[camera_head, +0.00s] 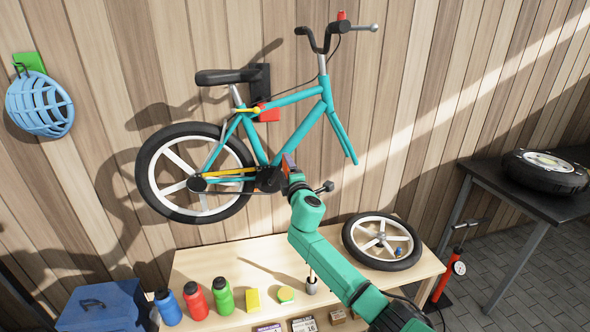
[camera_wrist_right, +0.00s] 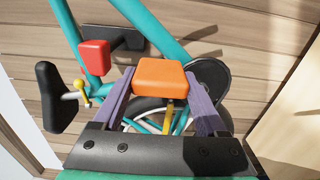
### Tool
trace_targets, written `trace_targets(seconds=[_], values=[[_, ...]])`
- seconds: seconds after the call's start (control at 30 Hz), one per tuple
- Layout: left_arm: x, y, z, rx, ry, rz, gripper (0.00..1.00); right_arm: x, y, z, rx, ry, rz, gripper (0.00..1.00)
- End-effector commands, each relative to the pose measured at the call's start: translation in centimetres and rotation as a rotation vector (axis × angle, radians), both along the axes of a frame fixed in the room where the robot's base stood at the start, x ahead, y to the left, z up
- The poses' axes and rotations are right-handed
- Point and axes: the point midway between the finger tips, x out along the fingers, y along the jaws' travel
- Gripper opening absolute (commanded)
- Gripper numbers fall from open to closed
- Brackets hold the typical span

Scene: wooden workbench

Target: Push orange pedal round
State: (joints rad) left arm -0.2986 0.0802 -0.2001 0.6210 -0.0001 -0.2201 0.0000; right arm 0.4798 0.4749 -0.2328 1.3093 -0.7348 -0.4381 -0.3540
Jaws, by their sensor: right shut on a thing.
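The teal bicycle (camera_head: 300,127) hangs on the wooden wall with its front wheel off. The orange pedal (camera_wrist_right: 162,78) is a rounded block near the dark chainring (camera_wrist_right: 208,80) in the right wrist view. My right gripper (camera_head: 288,163) is at the bicycle's crank area. Its purple fingers (camera_wrist_right: 160,95) stand on both sides of the pedal and are shut on it. In the head view the gripper and wrist hide most of the pedal. My left gripper is in neither view.
A wooden bench (camera_head: 230,262) below holds a loose wheel (camera_head: 382,241), coloured bottles (camera_head: 195,300) and small items. A blue toolbox (camera_head: 102,305) is at the lower left. The rear wheel (camera_head: 170,190) is left of the gripper. A dark table (camera_head: 500,185) stands at the right.

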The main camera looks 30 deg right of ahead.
Motion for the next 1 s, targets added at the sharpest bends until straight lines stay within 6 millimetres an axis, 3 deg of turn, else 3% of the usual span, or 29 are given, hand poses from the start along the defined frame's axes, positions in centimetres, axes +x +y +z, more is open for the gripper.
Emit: trace_targets(seconds=[0.43, 1.0], values=[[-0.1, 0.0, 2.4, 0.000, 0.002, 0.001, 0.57, 1.3, 3.7, 1.5, -0.400, 0.140, -0.003, 0.00], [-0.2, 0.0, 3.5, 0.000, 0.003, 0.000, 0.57, 3.1, 8.7, 0.2, -0.912, 0.318, -0.003, 0.00]])
